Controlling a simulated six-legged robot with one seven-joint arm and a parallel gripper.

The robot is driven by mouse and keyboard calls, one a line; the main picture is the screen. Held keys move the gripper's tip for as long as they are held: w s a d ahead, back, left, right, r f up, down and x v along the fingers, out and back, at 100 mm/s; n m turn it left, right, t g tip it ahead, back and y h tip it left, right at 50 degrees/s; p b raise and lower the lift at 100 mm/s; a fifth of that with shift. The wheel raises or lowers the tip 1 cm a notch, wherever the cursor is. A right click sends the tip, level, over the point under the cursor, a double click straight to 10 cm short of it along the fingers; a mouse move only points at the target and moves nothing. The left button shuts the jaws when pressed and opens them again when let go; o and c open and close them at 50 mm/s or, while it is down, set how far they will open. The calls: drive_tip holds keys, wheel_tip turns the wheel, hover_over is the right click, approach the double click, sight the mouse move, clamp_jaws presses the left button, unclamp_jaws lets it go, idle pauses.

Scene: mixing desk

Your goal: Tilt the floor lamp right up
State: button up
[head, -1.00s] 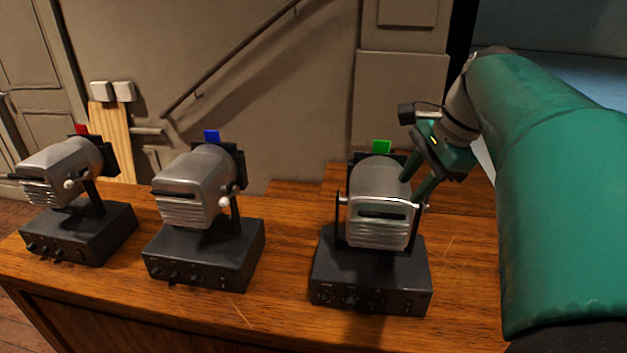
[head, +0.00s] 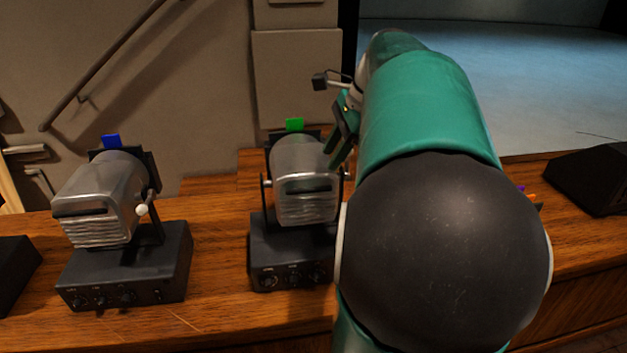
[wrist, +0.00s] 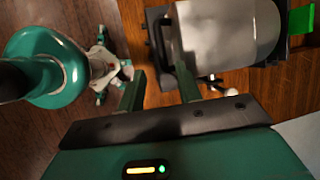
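Several grey lamps with slatted housings stand on black control boxes on a wooden desk. None is marked as the floor lamp, so I cannot tell which one it is. The green-tabbed lamp (head: 304,185) is closest to my gripper (head: 338,155); it also shows in the wrist view (wrist: 228,32). The blue-tabbed lamp (head: 100,200) stands to its left, its housing tilted. My gripper is open beside the green-tabbed lamp's right side in the head view. In the wrist view its fingers (wrist: 160,88) are apart with nothing between them, near a small pale knob (wrist: 217,82). My arm hides the lamp's lower right.
The wooden desk (head: 215,290) has bare strips between the boxes. A dark wedge-shaped box (head: 592,180) stands at the right. A handrail (head: 105,65) runs along the back wall.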

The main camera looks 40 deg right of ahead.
sight(316, 189)
drive_tip(key=x, duration=0.8)
drive_tip(key=shift+w+f, duration=0.2)
drive_tip(key=shift+f, duration=0.15)
drive_tip(key=shift+c, duration=0.4)
clamp_jaws()
